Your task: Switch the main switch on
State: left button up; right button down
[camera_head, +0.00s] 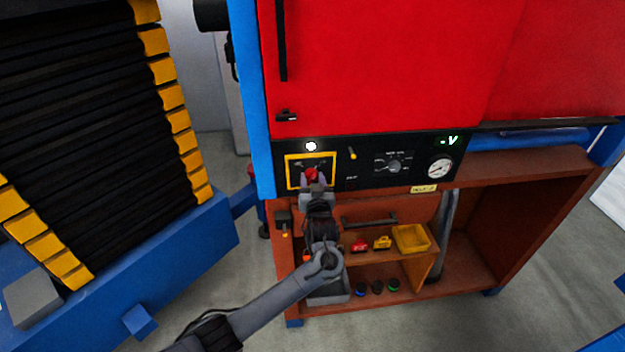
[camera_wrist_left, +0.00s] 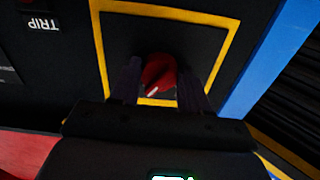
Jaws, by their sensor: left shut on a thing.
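The main switch is a red rotary knob (camera_head: 311,174) inside a yellow-framed square on the black control panel. The knob also shows in the left wrist view (camera_wrist_left: 158,73), with a pale mark on it, between the two dark fingers. My left gripper (camera_head: 313,184) is at the panel front, its fingers shut on the red knob. The fingers also show in the left wrist view (camera_wrist_left: 165,80). The knob's lower part is partly hidden by the gripper. My right gripper is in neither view.
The panel also bears a lit white lamp (camera_head: 311,146), a black dial (camera_head: 394,166) and a round gauge (camera_head: 439,168). Below, a brown shelf holds a yellow bin (camera_head: 411,239) and small coloured parts. A blue frame with black bellows (camera_head: 80,110) stands at left.

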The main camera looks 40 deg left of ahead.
pick_arm(q)
jog(key=shift+r+m+p, duration=0.2)
jog(key=shift+m+p, duration=0.6)
jog(key=shift+p, duration=0.15)
jog(key=shift+f+m, duration=0.2)
jog(key=shift+m, duration=0.3)
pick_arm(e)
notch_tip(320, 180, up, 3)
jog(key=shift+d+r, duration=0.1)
pick_arm(q)
jog(key=o, duration=1.1)
jog(key=shift+c, duration=0.2)
jog(key=shift+s+d, duration=0.2)
jog(key=v, duration=1)
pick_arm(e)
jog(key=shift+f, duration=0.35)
